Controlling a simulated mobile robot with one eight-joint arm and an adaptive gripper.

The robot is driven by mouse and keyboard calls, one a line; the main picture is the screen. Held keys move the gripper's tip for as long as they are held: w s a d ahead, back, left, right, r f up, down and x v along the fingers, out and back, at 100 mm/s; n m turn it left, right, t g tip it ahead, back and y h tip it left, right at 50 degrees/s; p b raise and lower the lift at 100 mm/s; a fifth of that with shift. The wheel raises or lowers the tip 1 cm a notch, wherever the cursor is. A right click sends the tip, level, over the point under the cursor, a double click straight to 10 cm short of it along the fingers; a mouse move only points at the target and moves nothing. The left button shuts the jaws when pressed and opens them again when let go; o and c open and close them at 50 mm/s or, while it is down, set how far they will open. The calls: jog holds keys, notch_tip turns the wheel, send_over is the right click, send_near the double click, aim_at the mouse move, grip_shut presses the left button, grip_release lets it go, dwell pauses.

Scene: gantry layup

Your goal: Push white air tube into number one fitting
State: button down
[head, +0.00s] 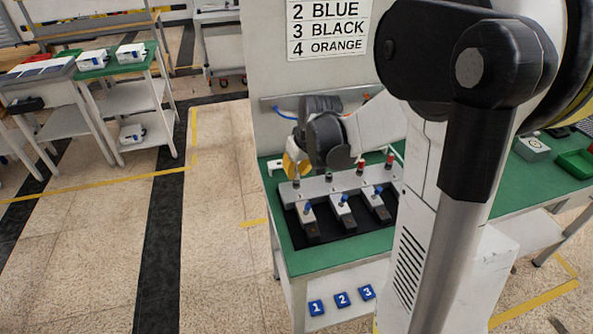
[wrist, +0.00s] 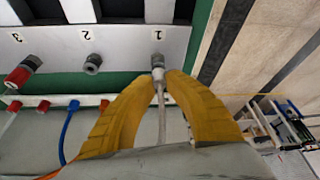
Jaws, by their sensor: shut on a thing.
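My gripper (wrist: 159,77) has its two yellow fingers closed around the white air tube (wrist: 161,115) in the wrist view. The tube runs back between the fingers. The number one fitting (wrist: 158,61), a grey cylinder under the printed 1, lies straight ahead of the fingertips and in line with the tube. The fingertips are at or very close to its mouth. The tube's end is hidden there, so I cannot tell whether it is inside. In the head view my gripper (head: 292,165) is at the left end of the grey manifold (head: 340,183).
Fitting two (wrist: 93,63) is bare grey; fitting three (wrist: 22,72) has a red part. A blue tube (wrist: 68,130) hangs from a rack with red clips. Valves with blue knobs (head: 343,199) stand before the manifold on the green bench (head: 310,262). A colour list (head: 328,30) is on the panel.

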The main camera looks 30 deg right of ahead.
jog(key=shift+f, duration=0.35)
jog(key=c, duration=1.4)
grip_release()
jog(key=shift+r, duration=0.15)
jog(key=v, duration=1.2)
jog(key=s+a+t, duration=0.1)
jog(key=s+a, duration=0.3)
jog(key=a, duration=0.1)
jog(key=s+a+t, duration=0.1)
jog(key=s+a, duration=0.4)
jog(key=s+a+f, duration=0.1)
jog(key=s+a, duration=0.3)
jog(key=a, duration=0.1)
jog(key=shift+s+a+n+t, duration=0.15)
jog(key=shift+n+t, duration=0.15)
jog(key=shift+t, duration=0.1)
